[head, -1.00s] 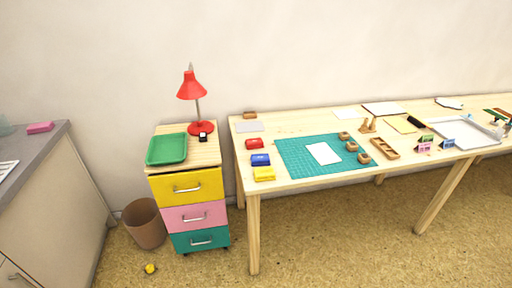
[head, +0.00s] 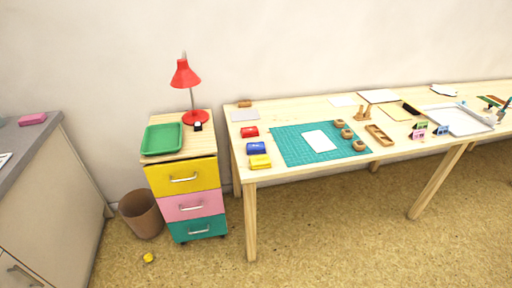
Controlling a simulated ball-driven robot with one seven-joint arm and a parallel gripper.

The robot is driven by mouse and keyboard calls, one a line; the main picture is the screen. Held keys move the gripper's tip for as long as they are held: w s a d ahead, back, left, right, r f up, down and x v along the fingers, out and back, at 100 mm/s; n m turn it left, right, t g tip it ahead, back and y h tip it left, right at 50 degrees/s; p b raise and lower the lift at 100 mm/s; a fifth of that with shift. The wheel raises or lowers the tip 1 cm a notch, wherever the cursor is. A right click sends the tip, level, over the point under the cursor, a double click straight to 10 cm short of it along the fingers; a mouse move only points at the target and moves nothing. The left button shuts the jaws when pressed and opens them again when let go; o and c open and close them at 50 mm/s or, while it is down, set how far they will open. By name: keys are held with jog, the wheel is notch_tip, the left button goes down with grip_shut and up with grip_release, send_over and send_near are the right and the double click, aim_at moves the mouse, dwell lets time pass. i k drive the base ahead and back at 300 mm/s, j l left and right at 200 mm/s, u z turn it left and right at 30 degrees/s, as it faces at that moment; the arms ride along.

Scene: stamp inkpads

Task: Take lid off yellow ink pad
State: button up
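The yellow ink pad (head: 260,161) sits on the wooden table (head: 285,111) near its front left corner. It looks like a small yellow block with a lighter patch on its face; I cannot make out the lid's edge at this size. A blue ink pad (head: 256,147) lies just behind it, and a red ink pad (head: 249,131) lies behind the blue one. My gripper is not in view.
A green cutting mat (head: 290,148) with a white card (head: 319,141) lies right of the pads. A drawer cabinet (head: 183,179) with a green tray (head: 161,139) and red lamp (head: 186,75) stands left of the table. A bin (head: 141,213) and small yellow item (head: 148,257) are on the open floor.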

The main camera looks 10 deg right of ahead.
aim_at(263, 160)
jog(key=i+j+z, duration=0.1)
jog(key=z, duration=0.3)
jog(key=i+j+z, duration=0.1)
jog(key=z, duration=0.25)
jog(key=i+j+z, duration=0.1)
jog(key=z, duration=0.3)
jog(key=i+j+z, duration=0.1)
jog(key=j, duration=0.3)
jog(key=i+j+z, duration=0.1)
jog(key=j, duration=0.35)
jog(key=i+j+z, duration=0.1)
jog(key=i+j, duration=0.15)
jog(key=j, duration=0.15)
jog(key=i+j+z, duration=0.1)
jog(key=j, duration=0.35)
jog(key=i+j+z, duration=0.1)
jog(key=j, duration=0.35)
